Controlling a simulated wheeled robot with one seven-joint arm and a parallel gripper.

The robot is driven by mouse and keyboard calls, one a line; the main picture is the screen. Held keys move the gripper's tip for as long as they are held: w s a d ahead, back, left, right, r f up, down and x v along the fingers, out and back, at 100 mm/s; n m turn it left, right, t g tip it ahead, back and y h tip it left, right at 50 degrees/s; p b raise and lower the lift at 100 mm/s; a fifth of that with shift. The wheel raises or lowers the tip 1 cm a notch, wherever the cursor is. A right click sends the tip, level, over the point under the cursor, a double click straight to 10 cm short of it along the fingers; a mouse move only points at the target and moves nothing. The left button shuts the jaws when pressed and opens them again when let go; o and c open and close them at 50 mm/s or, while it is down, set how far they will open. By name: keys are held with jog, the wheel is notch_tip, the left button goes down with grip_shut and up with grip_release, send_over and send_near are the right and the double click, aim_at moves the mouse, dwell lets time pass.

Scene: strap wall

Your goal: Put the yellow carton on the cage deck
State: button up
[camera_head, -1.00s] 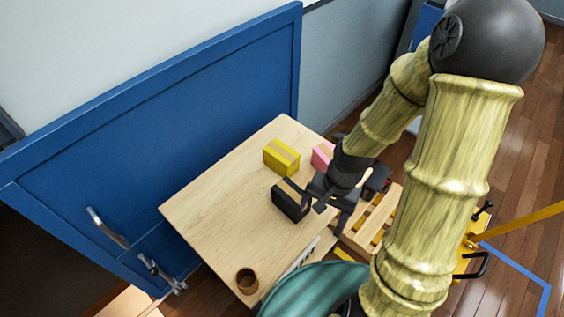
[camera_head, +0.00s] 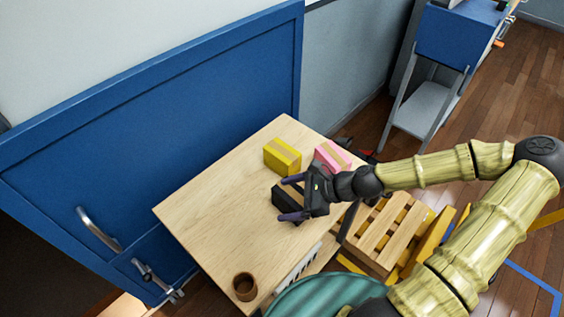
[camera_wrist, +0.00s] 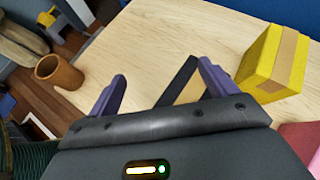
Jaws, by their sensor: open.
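The yellow carton (camera_head: 282,156) with a tan band stands on the wooden table near its back edge; it also shows in the wrist view (camera_wrist: 277,62) at the right, outside my fingers. My gripper (camera_head: 291,198) is open and empty over the table, in front of the yellow carton and apart from it. A black carton (camera_head: 283,202) with a tan band is partly hidden by my gripper; in the wrist view a piece of it (camera_wrist: 178,80) shows between and beyond the fingers. I cannot identify the cage deck for certain.
A pink carton (camera_head: 331,157) stands right of the yellow one, close to my wrist. A brown cup (camera_head: 245,286) is at the table's near corner. A slatted wooden pallet (camera_head: 387,232) lies right of the table, with yellow parts beside it. The table's left half is clear.

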aim_at(284, 152)
jog(key=w+d+r+m+t+h+b, duration=0.1)
jog(key=w+d+r+m+t+b, duration=0.1)
jog(key=w+d+m+t, duration=0.5)
jog(key=w+d+r+m, duration=0.1)
jog(key=d, duration=0.2)
jog(key=shift+w+d+r+h+b, duration=0.15)
jog(key=shift+w+r+h+b, duration=0.15)
jog(key=shift+w+r+b, duration=0.05)
jog(key=x, duration=1.2)
jog(key=shift+w+b, duration=0.2)
jog(key=shift+b, duration=0.2)
jog(key=x, duration=0.5)
jog(key=shift+s+f, duration=0.1)
jog(key=shift+f, duration=0.1)
